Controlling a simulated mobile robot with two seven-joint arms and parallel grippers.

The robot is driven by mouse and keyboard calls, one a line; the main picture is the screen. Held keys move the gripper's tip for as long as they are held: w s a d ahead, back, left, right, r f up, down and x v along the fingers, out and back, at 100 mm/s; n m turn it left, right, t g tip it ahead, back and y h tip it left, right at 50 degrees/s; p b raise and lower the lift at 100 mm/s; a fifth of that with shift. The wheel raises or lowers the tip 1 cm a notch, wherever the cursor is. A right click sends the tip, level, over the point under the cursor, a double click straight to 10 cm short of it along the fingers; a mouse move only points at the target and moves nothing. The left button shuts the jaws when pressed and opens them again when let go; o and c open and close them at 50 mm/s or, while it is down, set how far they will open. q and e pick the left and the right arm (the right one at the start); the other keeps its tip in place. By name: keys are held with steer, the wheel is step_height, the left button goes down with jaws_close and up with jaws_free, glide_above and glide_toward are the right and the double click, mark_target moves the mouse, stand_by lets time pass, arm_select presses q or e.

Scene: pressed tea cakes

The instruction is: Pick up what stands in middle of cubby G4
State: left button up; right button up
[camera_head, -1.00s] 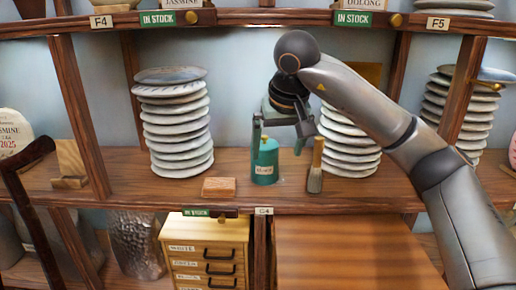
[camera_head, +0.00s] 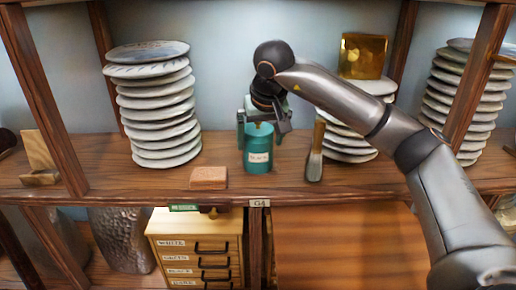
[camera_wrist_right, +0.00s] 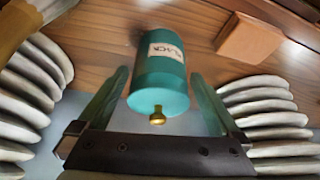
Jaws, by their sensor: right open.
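A teal tea canister (camera_head: 258,158) with a white label stands upright in the middle of the shelf, above the tag G4 (camera_head: 260,203). In the right wrist view the canister (camera_wrist_right: 160,72) shows a brass knob on its lid and a label that seems to read BLACK. My right gripper (camera_head: 262,132) is open, with its fingers on either side of the canister's upper part. In the right wrist view the fingers (camera_wrist_right: 162,95) stand to either side of it with gaps visible. My left gripper is not in view.
A stack of pale discs (camera_head: 160,115) stands left of the canister, another (camera_head: 345,140) behind right. A reddish block (camera_head: 208,178) lies close on the left; a wooden-handled brush (camera_head: 315,155) stands close on the right. Wooden uprights bound the cubby.

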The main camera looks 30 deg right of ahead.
mark_target(258, 147)
steer(key=x, duration=0.4)
steer(key=shift+w+d+f, duration=0.1)
steer(key=shift+w+f, duration=0.15)
steer(key=c, duration=1.2)
steer(key=shift+c, duration=0.4)
steer(key=shift+r, duration=0.2)
